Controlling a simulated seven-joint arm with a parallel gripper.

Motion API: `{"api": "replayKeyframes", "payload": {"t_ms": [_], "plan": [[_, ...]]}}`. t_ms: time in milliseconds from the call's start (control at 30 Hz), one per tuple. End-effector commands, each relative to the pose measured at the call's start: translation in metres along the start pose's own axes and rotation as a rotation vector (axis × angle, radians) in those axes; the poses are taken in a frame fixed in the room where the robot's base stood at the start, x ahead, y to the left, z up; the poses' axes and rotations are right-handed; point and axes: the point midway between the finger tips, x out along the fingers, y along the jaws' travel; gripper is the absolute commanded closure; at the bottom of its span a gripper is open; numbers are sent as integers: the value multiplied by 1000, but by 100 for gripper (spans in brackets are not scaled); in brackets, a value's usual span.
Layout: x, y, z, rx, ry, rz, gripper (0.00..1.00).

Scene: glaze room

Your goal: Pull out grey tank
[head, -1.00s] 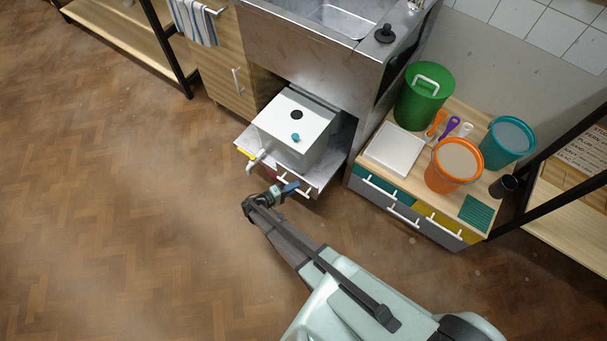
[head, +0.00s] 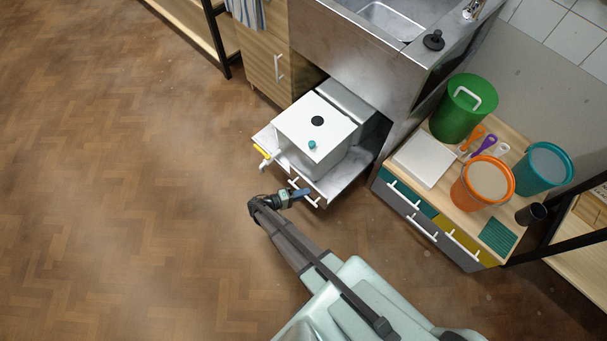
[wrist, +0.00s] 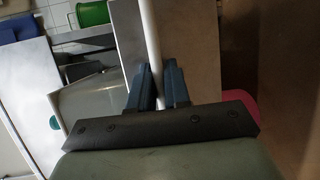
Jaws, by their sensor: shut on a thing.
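The grey tank (head: 340,166) is a box with grey sides and a white top (head: 300,122). The top carries a black round spot and a teal knob (head: 312,145). It stands on a pull-out tray (head: 341,187) that sticks out from under the sink. White bar handles are on the tray's front. My gripper (head: 303,193) is at that front, and its blue fingers (wrist: 158,92) are shut on a white handle bar (wrist: 151,45) in the wrist view. A grey shape behind the white top is partly hidden under the sink.
A steel sink (head: 350,45) stands above the tray, with a wooden cabinet (head: 262,48) to its left. A low drawer unit (head: 425,222) on the right bears a green bin (head: 461,115), an orange bucket (head: 477,196) and a teal bucket (head: 540,168). The wooden floor at left is clear.

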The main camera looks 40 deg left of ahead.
Motion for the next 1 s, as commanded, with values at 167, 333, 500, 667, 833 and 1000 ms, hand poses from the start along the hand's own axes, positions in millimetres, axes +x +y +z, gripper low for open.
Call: {"api": "replayKeyframes", "payload": {"t_ms": [167, 333, 500, 667, 833, 1000], "plan": [[1, 1, 0, 1, -1, 1, 77], [-1, 0, -1, 1, 0, 1, 77], [-15, 0, -2, 1, 2, 0, 77], [-42, 0, -2, 1, 4, 0, 77], [-76, 0, -1, 1, 3, 0, 77], [-106, 0, -1, 1, 2, 0, 77]]}}
